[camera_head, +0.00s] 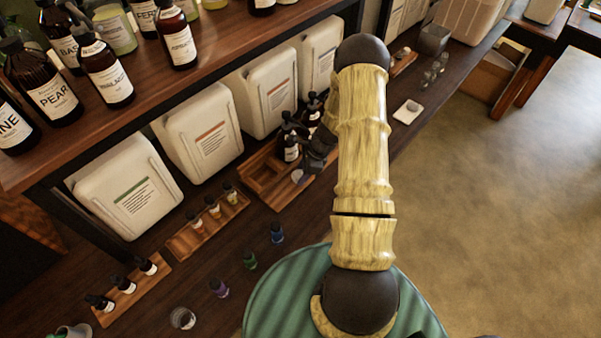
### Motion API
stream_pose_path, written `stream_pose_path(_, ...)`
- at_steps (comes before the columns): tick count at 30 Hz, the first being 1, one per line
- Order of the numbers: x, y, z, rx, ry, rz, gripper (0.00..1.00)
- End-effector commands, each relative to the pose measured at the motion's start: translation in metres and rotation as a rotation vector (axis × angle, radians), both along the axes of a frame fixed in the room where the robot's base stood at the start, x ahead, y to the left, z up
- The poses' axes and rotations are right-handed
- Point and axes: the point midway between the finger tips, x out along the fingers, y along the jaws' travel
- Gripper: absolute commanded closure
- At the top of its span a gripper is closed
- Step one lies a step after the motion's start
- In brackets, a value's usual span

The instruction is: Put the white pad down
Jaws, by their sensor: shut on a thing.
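My gripper (306,168) is dark and sits past my wooden-looking arm, low over the wooden tray (264,176) on the lower shelf. It is shut on a small round whitish pad (297,176), which shows at its fingertips near the tray's front right part. I cannot tell whether the pad touches the tray. Dark pump bottles (290,145) stand in the tray just behind my gripper. A small pale square dish (408,110) with a roundish light thing on it lies on the shelf to the right of my arm.
White canisters (200,140) line the back of the shelf. Small racks (205,225) with vials stand left of the tray. Loose coloured bottles (250,260) stand near the front. Brown bottles (105,75) fill the upper shelf. Bare shelf shows between the tray and the dish.

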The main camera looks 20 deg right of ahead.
Motion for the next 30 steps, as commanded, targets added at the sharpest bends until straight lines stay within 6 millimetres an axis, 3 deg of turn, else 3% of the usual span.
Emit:
stream_pose_path(13, 0.011, 0.004, 0.001, 0.000, 0.000, -0.001, 0.73)
stream_pose_path(21, 0.010, 0.002, -0.031, 0.002, 0.002, -0.006, 0.73)
stream_pose_path(30, 0.010, 0.002, -0.036, 0.001, -0.001, -0.004, 0.73)
